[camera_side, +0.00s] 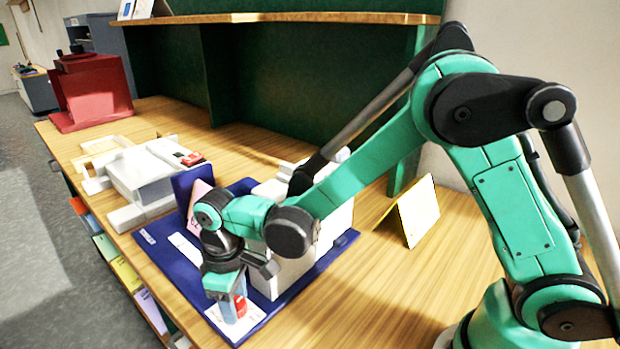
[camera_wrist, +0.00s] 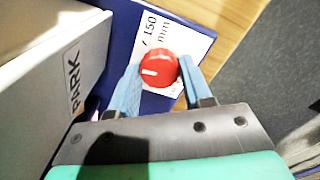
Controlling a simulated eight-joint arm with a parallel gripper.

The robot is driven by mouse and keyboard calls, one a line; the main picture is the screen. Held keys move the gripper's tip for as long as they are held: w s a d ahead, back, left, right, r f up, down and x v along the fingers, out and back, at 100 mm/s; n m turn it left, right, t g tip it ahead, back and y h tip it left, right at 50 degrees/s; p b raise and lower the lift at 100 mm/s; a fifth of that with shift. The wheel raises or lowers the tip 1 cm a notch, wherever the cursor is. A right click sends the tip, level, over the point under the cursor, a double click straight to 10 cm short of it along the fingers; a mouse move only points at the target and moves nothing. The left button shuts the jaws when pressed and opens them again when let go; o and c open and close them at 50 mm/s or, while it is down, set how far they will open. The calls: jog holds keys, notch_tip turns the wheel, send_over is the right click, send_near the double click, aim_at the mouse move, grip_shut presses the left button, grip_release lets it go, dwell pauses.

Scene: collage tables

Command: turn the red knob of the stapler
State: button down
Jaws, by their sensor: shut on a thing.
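The red knob (camera_wrist: 158,69) is a round cap with a white pointer line that points left in the wrist view. My gripper (camera_wrist: 158,78) is shut on the knob, with one blue finger on each side of it. In the side view the knob (camera_side: 240,306) shows as a small red patch between the fingers of my gripper (camera_side: 233,308), low at the front of the blue base plate (camera_side: 172,268). A white block-shaped body stands beside it, lettered "PARK" in the wrist view (camera_wrist: 50,75). I cannot make out the stapler's full shape.
A white card marked "150 mm" (camera_wrist: 178,30) lies by the knob. A white machine with a red switch (camera_side: 150,172) and a red press (camera_side: 92,88) stand further left. A yellow folded card (camera_side: 412,212) stands right. The table's front edge is close.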

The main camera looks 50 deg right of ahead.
jog(key=m, duration=0.4)
jog(key=shift+m, duration=1.8)
jog(key=shift+c, duration=1.9)
grip_release()
jog(key=shift+r, duration=2.85)
